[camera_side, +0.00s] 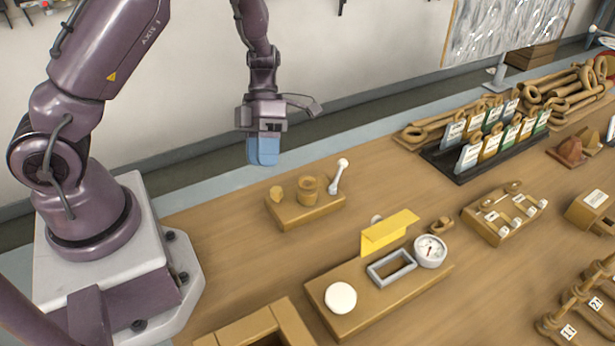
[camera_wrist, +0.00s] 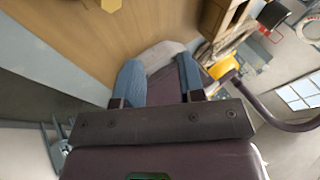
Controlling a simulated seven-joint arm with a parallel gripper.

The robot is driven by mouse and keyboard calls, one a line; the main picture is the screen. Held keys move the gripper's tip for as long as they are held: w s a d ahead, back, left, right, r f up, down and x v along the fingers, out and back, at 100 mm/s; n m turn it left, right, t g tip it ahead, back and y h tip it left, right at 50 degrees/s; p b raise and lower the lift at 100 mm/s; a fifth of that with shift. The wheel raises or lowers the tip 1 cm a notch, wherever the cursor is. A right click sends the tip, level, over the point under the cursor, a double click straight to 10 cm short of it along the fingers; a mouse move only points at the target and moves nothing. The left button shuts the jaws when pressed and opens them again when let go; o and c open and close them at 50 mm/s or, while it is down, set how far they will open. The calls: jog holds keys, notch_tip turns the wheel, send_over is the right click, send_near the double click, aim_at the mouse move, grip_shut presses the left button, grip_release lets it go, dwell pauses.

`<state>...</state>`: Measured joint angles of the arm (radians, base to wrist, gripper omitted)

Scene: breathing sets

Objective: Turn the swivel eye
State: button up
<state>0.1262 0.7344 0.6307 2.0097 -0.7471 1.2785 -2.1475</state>
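My gripper (camera_side: 263,150) hangs high above the back edge of the table, pointing down. In the wrist view its two blue fingers (camera_wrist: 159,82) stand apart with nothing between them. No part is plainly marked as the swivel eye, and I cannot tell which one it is. A wooden block (camera_side: 300,212) is closest, below and right of my gripper. It carries a short round wooden cup (camera_side: 308,189), a small yellowish piece (camera_side: 276,194) and a tilted white-knobbed pin (camera_side: 339,176). A small brown fitting (camera_side: 440,225) lies farther right on the table. My gripper touches none of these.
A wooden board (camera_side: 322,316) holds a white disc (camera_side: 340,297), a grey frame (camera_side: 391,267), a dial gauge (camera_side: 430,250) and a yellow plate (camera_side: 388,232). A card rack (camera_side: 463,170) and wooden rings (camera_side: 560,90) stand behind right. Bare table (camera_side: 225,240) lies left of the block.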

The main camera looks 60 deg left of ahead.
jog(key=m, duration=0.5)
jog(key=n+t+y, duration=0.4)
jog(key=n+y, duration=0.2)
jog(key=n, duration=2.7)
send_near(308, 175)
notch_tip(308, 175, down, 11)
jog(key=shift+d, duration=0.15)
jog(key=shift+c, duration=0.2)
grip_shut()
